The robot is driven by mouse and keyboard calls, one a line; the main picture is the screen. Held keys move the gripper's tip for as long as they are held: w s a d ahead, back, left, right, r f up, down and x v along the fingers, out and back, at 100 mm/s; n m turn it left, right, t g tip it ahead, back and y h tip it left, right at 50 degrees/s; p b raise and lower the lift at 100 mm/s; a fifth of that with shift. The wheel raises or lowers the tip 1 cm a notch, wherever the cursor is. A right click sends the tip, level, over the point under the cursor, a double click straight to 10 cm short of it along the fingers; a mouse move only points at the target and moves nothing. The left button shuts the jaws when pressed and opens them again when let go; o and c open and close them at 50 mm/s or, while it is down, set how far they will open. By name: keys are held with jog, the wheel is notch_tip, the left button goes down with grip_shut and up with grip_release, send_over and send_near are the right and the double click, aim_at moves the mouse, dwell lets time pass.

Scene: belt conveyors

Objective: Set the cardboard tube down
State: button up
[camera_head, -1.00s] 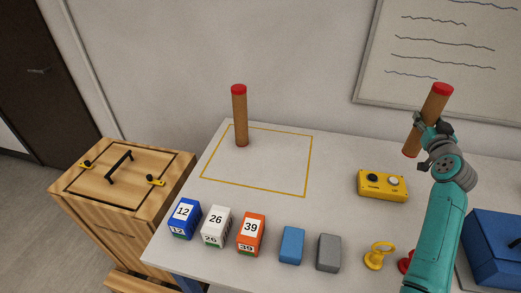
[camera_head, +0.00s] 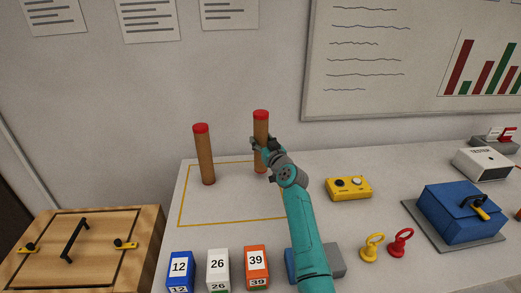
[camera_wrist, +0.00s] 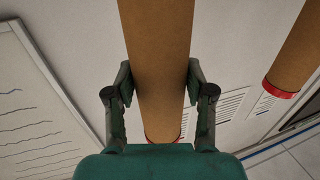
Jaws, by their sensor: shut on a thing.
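My gripper (camera_head: 264,150) is shut on a brown cardboard tube (camera_head: 261,130) with a red cap, near the back right part of the yellow outline (camera_head: 232,223) on the table. The held tube is close to upright. Its lower end is partly hidden by my gripper and arm, so I cannot tell whether it touches the table. In the wrist view the held tube (camera_wrist: 157,60) stands between both fingers. A second red-capped tube (camera_head: 205,160) stands upright to the left, at the outline's back left. It also shows in the wrist view (camera_wrist: 300,50), apart from the held tube.
Numbered boxes 12 (camera_head: 180,268), 26 (camera_head: 217,268) and 39 (camera_head: 257,264) stand in front of the outline. A yellow control box (camera_head: 348,189) is right of my arm. A blue box (camera_head: 458,213) sits farther right. The outline's middle is clear.

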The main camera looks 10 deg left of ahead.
jog(key=shift+d+f, duration=0.15)
jog(key=shift+f, duration=1.65)
jog(key=o, duration=1.2)
